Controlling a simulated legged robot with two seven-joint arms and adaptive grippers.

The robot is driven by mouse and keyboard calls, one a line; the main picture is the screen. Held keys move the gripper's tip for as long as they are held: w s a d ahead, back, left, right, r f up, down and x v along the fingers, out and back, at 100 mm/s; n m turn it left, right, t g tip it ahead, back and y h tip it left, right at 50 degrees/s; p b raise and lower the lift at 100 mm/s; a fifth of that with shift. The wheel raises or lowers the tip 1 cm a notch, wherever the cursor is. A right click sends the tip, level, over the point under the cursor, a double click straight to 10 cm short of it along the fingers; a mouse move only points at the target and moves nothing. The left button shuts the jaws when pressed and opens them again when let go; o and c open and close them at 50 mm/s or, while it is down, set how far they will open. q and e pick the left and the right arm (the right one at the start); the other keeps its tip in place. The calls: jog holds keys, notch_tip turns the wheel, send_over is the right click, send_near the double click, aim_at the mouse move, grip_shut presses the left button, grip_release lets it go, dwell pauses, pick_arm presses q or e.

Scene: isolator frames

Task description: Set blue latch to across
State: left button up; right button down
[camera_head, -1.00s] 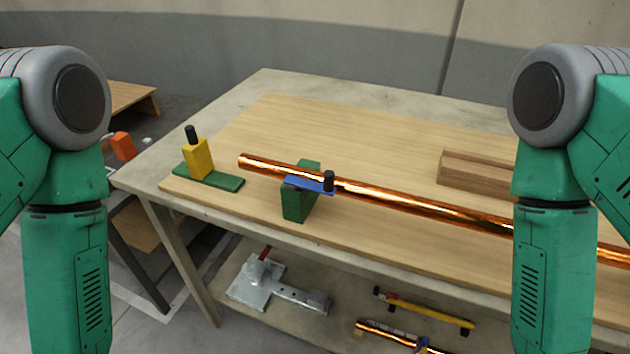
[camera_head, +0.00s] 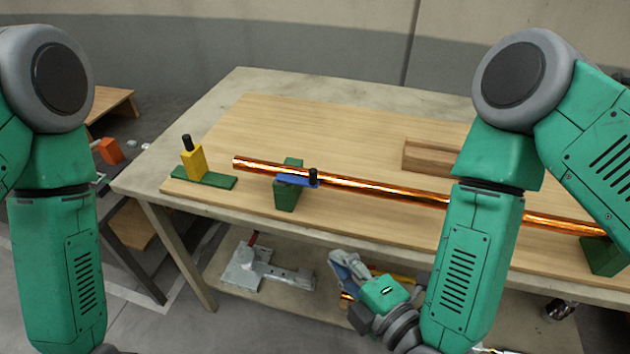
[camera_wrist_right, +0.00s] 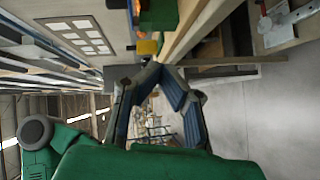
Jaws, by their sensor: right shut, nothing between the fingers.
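A copper pipe (camera_head: 380,188) rests over the block and runs to the right. The latch lies roughly along the pipe. My right gripper (camera_head: 346,266) is in front of the table's front edge, below and to the right of the latch, and touches nothing. In the right wrist view my right gripper's fingers (camera_wrist_right: 167,68) meet at the tips, with nothing between them. My left arm shows at the left, but its gripper is out of view.
A yellow block with a black knob (camera_head: 193,160) stands on a green base at the table's left. A wooden block (camera_head: 430,157) lies behind the pipe. A second green support (camera_head: 604,256) is at the right. Metal parts (camera_head: 266,268) lie on the lower shelf.

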notch_tip(320, 180, up, 5)
jog(key=shift+f+n+t+p, duration=0.15)
jog(key=shift+n+t+p, duration=0.15)
jog(key=shift+n+t, duration=0.6)
jog(key=shift+a, duration=0.1)
jog(key=w+d+p+x, duration=0.1)
jog(key=d+p+x, duration=0.1)
jog(key=x, duration=1)
jog(key=shift+w+p, duration=0.5)
jog(key=shift+p, duration=0.1)
